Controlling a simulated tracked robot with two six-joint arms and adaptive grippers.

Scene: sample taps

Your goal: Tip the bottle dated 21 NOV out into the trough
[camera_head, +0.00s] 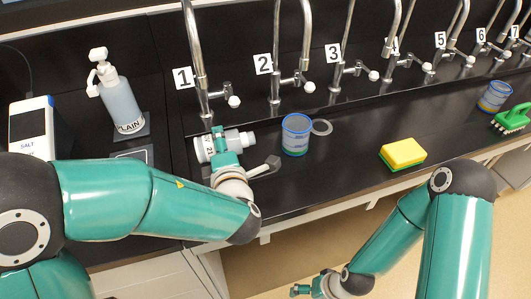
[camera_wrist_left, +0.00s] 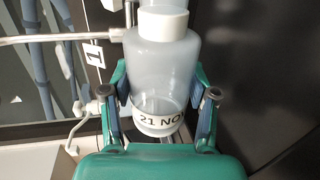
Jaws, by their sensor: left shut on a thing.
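The bottle marked 21 NOV (camera_head: 203,149) is translucent grey-white with a white neck end. My left gripper (camera_head: 227,148) is shut around it. In the head view the bottle is tipped onto its side, its neck end pointing right, below tap 1. In the left wrist view, the bottle (camera_wrist_left: 162,70) sits between both fingers of the gripper (camera_wrist_left: 163,100), and its label reads "21 NO". I cannot tell whether anything flows from it. The black trough (camera_head: 350,112) appears to run below the taps. My right gripper (camera_head: 308,290) is low at the bottom, away from the bench; its fingers are unclear.
Numbered taps (camera_head: 203,85) line the back. A yellow sponge (camera_head: 403,153), green brush (camera_head: 511,119) and second cup (camera_head: 495,96) are farther right. A PLAIN pump bottle (camera_head: 120,104) and SALT box (camera_head: 32,127) stand left.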

